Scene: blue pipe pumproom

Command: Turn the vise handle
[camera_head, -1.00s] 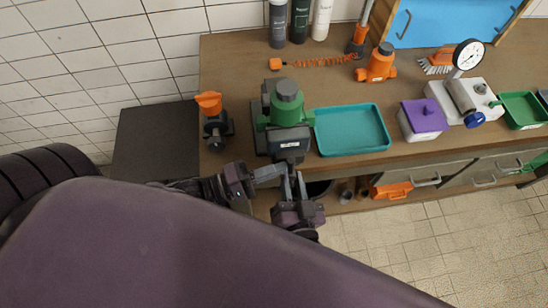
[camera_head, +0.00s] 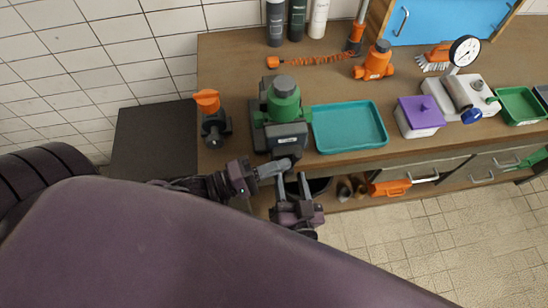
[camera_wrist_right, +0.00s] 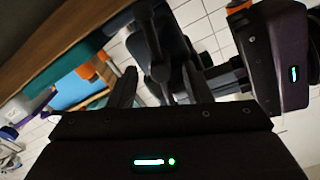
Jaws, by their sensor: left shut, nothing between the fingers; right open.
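The dark grey and green vise (camera_head: 263,138) stands at the bench's front edge, with a green cylinder-shaped part on top. Its handle cannot be made out in the head view, where my grippers cover its front. In the right wrist view, a dark knobbed part of the vise (camera_wrist_right: 158,68) shows between and beyond my right fingers. My left gripper (camera_head: 288,163) is shut and empty, its tips just in front of the vise. My right gripper (camera_head: 292,183) is open just below the vise front. Its fingers show in the wrist view (camera_wrist_right: 163,90), with my left gripper (camera_wrist_right: 225,75) close by at the right.
A teal tray (camera_head: 318,132) lies right of the vise. An orange-topped dark fixture (camera_head: 210,118) stands left. A purple-lidded box (camera_head: 420,113), an orange jack-like object (camera_head: 376,62) and a gauge device (camera_head: 470,90) are farther right. The floor in front (camera_head: 400,240) is clear.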

